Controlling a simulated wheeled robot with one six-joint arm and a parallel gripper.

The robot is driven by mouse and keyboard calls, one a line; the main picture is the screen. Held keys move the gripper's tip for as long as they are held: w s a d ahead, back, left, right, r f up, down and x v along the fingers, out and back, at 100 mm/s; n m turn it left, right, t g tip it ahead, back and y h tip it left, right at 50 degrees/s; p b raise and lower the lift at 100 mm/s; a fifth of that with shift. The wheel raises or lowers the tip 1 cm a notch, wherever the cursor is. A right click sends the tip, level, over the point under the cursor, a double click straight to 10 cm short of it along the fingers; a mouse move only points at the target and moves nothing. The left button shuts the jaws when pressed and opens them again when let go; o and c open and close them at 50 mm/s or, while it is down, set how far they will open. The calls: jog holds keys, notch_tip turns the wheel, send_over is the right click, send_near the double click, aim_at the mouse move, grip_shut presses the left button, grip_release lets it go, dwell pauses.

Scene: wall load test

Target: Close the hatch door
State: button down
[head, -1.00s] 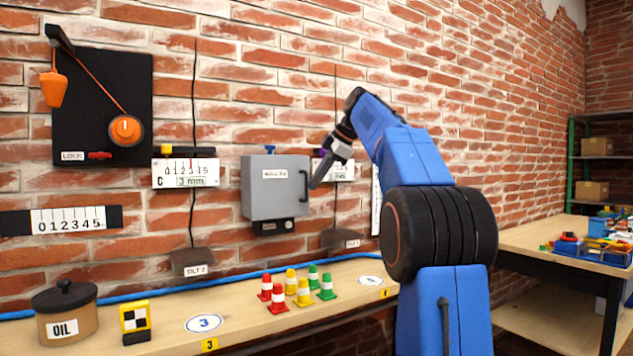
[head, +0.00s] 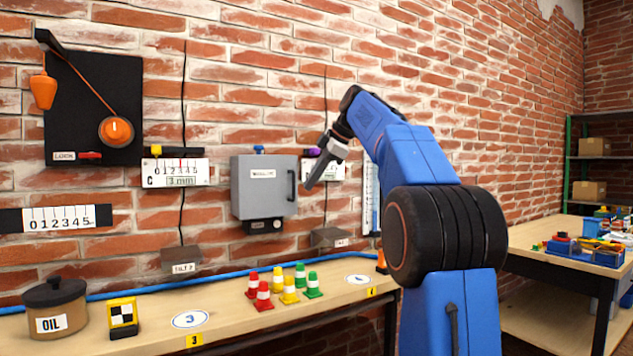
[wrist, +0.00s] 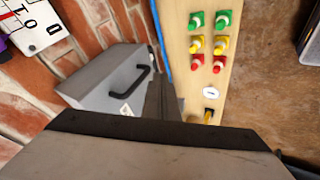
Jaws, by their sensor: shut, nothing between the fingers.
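The hatch is a grey metal box (head: 264,187) on the brick wall, with a white label on its front and a dark handle (head: 291,186) at its right edge. Its door looks shut or nearly shut; I cannot tell if it is flush. My gripper (head: 309,184) is shut and empty, just right of the handle, with a small gap showing. In the wrist view the grey box (wrist: 92,85) and its black handle (wrist: 132,80) lie left of my gripper's fingers (wrist: 160,92). Contact cannot be told.
Below is a wooden shelf (head: 225,326) with several red, yellow and green cones (head: 283,287), an oil pot (head: 55,308) and a checkered block (head: 122,317). A black board (head: 75,110) with an orange dial hangs left. A gauge (head: 176,172) is left of the box.

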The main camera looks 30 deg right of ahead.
jog(key=w+d+v, duration=0.1)
jog(key=v, duration=0.8)
jog(key=shift+s+d+r, duration=0.15)
jog(key=shift+d+r, duration=0.2)
jog(key=shift+d, duration=0.15)
jog(key=s+a+f+m+g+h, duration=0.1)
jog(key=s+a+f+m, duration=0.8)
jog(key=s+a+f, duration=0.7)
jog(key=s+a+f+m, duration=0.1)
jog(key=s+f+m, duration=0.1)
jog(key=s+f, duration=0.5)
jog(key=s+a+f+m+h, duration=0.1)
jog(key=s+f, duration=0.6)
jog(key=f, duration=0.9)
jog(key=s+a+f+m+h, duration=0.1)
jog(key=s+a+f+m, duration=0.1)
jog(key=s+f, duration=0.5)
notch_tip(320, 180, down, 5)
jog(key=shift+s+a+f+m, duration=0.15)
jog(key=shift+s+a+m, duration=0.1)
jog(key=shift+a+m, duration=0.2)
